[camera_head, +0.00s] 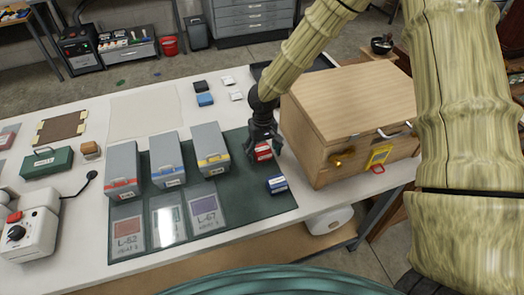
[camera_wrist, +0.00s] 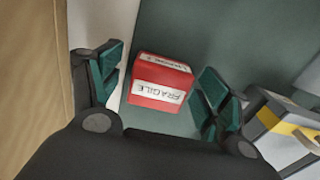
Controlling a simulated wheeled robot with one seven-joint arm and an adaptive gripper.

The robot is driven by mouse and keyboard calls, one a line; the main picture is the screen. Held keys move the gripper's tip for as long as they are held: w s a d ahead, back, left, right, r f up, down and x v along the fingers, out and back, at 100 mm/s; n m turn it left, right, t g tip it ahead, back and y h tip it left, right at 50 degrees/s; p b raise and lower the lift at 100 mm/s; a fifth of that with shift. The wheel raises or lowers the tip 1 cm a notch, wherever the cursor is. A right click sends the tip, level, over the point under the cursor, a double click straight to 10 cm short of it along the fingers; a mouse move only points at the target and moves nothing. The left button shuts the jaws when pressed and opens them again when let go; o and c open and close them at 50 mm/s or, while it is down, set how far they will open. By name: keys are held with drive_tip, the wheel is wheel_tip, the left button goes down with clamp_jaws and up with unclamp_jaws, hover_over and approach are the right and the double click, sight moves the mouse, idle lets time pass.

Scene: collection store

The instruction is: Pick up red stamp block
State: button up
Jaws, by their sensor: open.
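The red stamp block (camera_head: 263,152) stands on the dark green mat (camera_head: 250,205), close to the left side of the wooden chest. It is red with a white label reading FRAGILE, which shows in the wrist view on the block (camera_wrist: 160,82). My gripper (camera_head: 263,145) is pointed down over the block. In the wrist view my gripper (camera_wrist: 160,90) is open, with one teal-padded finger on each side of the block. Gaps show between the pads and the block, so it is not gripped.
The wooden chest (camera_head: 345,110) stands just right of my gripper. A blue stamp block (camera_head: 277,184) lies nearer the front. Grey boxes with red, blue and yellow bands stand left, the yellow-banded box (camera_head: 211,148) closest. Labelled cards (camera_head: 205,208) lie on the mat in front.

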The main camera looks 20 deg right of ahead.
sight(263, 150)
drive_tip(key=shift+f, duration=0.1)
drive_tip(key=c, duration=1.1)
drive_tip(key=shift+c, duration=0.2)
drive_tip(key=shift+r+b, duration=1.5)
drive_tip(key=shift+r, duration=3.5)
